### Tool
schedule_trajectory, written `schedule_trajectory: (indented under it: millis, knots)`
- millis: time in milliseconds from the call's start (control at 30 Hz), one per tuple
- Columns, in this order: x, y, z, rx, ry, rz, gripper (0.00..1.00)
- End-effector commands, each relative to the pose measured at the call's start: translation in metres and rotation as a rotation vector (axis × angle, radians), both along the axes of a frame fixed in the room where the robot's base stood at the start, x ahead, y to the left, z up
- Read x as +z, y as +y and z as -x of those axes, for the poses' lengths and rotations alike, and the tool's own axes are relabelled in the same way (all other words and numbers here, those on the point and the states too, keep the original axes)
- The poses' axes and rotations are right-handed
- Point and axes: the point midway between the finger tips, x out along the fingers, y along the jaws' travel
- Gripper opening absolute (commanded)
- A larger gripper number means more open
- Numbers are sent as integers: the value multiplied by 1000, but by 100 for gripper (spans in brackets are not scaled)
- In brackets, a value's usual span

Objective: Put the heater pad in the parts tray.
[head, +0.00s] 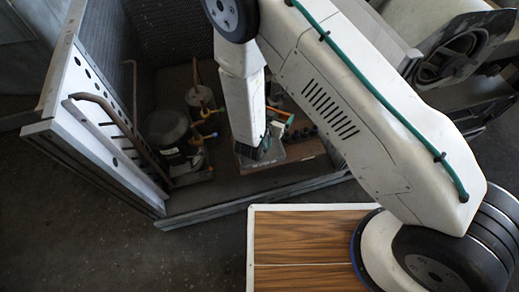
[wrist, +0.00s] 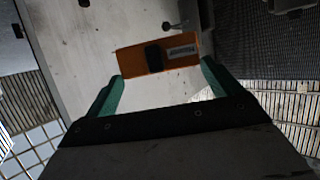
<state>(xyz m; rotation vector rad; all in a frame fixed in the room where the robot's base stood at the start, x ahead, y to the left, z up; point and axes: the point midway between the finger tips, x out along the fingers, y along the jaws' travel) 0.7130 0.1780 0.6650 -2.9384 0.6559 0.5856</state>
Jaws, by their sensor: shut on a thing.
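In the wrist view, a flat orange pad (wrist: 133,62) with a black square and a grey label lies across the tips of my gripper (wrist: 160,83). I take it for the heater pad. The green fingers are shut on its two ends, and no gap shows there. In the head view, my arm reaches down into the open housing, and its dark lower end hides most of the gripper. A small orange and green patch shows beside it; I cannot tell whether this is the pad. I cannot make out the parts tray with certainty in either view.
The metal housing (head: 107,140) has a perforated left wall and a low front edge. A dark round compressor (head: 168,135) and pipes with orange fittings (head: 203,137) stand inside, left of my arm. A brown block (head: 290,171) lies below the arm. Dark floor (head: 120,250) in front is clear.

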Motion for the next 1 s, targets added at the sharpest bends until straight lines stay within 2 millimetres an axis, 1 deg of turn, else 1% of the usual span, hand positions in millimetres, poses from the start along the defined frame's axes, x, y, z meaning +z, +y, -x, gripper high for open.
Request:
schedule_trajectory:
  millis: [33, 100, 167, 233, 400, 500, 667, 767, 900, 1000]
  knots:
    - [-7, 12, 10, -14, -1, -2, 67]
    - [-13, 19, 20, -39, -1, -6, 67]
    - [-17, 24, 25, -53, -2, -8, 67]
    - [-25, 26, 29, -64, -1, -8, 67]
    - [-56, 25, 30, -70, -1, -8, 67]
    - [-70, 25, 29, -70, -3, -9, 67]
    - [-81, 25, 29, -69, -3, -9, 67]
    - [-93, 24, 29, -68, -2, -9, 67]
    - [-114, 25, 29, -69, -3, -9, 67]
    - [-120, 25, 29, -68, -3, -10, 67]
